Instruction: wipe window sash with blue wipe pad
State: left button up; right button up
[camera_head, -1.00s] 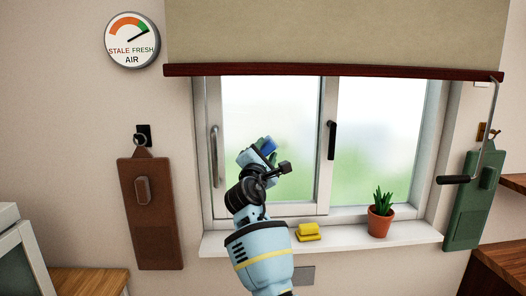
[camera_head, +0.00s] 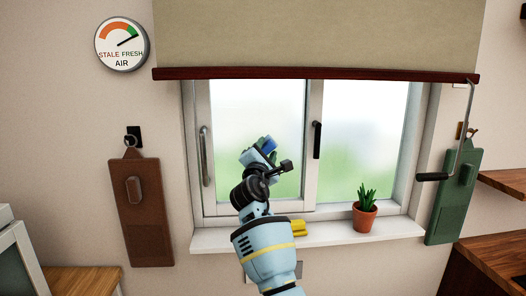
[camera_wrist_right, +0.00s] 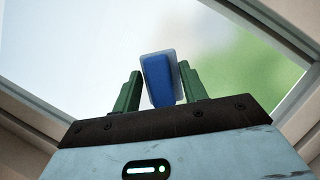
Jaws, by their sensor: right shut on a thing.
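My right gripper (camera_head: 264,150) is raised in front of the left window sash (camera_head: 308,185). It is shut on the blue wipe pad (camera_wrist_right: 158,79), which stands between its two green fingers in the right wrist view. The pad also shows as a small blue patch in the head view (camera_head: 269,145). The pane behind it is hazy white and green. I cannot tell whether the pad touches the glass. My left gripper is not in view.
A yellow block (camera_head: 299,228) and a potted plant (camera_head: 365,218) stand on the white sill (camera_head: 340,234). A beige blind (camera_head: 320,35) covers the window top. A crank handle (camera_head: 433,177) hangs at right. Brown (camera_head: 146,220) and green (camera_head: 444,222) boards hang on either side.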

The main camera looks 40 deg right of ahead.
jog(key=shift+s+d+f, duration=0.1)
jog(key=shift+s+d, duration=0.4)
jog(key=shift+d, duration=0.35)
jog(key=shift+s+d+f, duration=0.1)
jog(key=shift+s+d, duration=0.4)
jog(key=shift+d, duration=0.35)
jog(key=shift+a, duration=0.1)
jog(key=shift+s+a, duration=0.55)
jog(key=shift+s, duration=0.3)
jog(key=shift+s+a, duration=0.5)
jog(key=shift+s, duration=0.3)
jog(key=shift+s+a, duration=0.55)
jog(key=shift+s, duration=0.3)
jog(key=shift+s+a, duration=0.4)
jog(key=shift+s, duration=0.25)
jog(key=shift+s+a, duration=0.4)
jog(key=shift+s, duration=0.2)
